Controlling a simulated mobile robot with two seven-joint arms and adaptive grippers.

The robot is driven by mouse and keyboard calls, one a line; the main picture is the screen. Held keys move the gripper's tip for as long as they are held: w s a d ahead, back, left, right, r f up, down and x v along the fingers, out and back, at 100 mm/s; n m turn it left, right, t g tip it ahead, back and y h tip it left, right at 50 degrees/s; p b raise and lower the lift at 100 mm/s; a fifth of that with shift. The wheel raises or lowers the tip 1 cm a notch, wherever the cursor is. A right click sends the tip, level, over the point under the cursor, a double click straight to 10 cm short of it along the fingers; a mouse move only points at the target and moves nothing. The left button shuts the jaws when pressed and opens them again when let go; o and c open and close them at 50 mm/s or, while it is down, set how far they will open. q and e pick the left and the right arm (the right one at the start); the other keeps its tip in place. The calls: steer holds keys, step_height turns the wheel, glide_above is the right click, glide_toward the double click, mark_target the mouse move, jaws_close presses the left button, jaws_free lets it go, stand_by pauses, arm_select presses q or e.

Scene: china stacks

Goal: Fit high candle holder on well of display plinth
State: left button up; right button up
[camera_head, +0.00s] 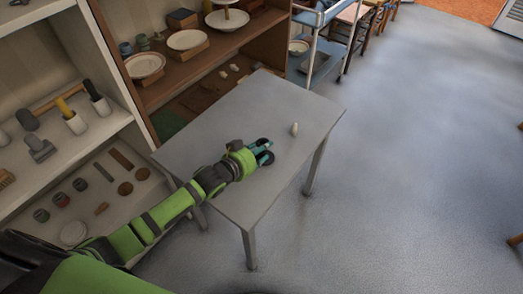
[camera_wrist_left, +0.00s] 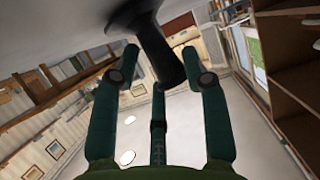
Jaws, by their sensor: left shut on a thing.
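My left gripper (camera_head: 264,151) is low over the grey table, left of a small cream upright piece (camera_head: 294,129) and apart from it. In the left wrist view, the gripper's fingers (camera_wrist_left: 157,75) are shut on a dark piece with a narrow stem and flared end (camera_wrist_left: 158,46), which looks like the high candle holder. Its flared end is towards a pale grey surface at the top of that view; I cannot tell whether they touch. In the head view the holder is mostly hidden by the gripper. I cannot make out the display plinth for certain. My right gripper is out of view.
The grey table (camera_head: 210,125) is otherwise bare. A brown shelf (camera_head: 160,92) with plates and bowls stands behind it. A white shelf (camera_head: 50,160) with tools and jars is at the left. Open floor (camera_head: 420,150) lies to the right.

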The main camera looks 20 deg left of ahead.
mark_target(260, 142)
arm_select(q)
steer(key=shift+r, duration=0.45)
step_height(260, 142, up, 3)
steer(key=shift+f, duration=0.1)
steer(key=s+d+r, duration=0.2)
steer(key=d, duration=0.1)
steer(key=s+d+r, duration=0.2)
steer(key=s+d, duration=0.1)
steer(key=s+d+r+p, duration=0.1)
steer(key=s+d+r, duration=0.1)
steer(key=r, duration=0.1)
steer(key=shift+s+d, duration=0.3)
steer(key=shift+d, duration=0.1)
jaws_close()
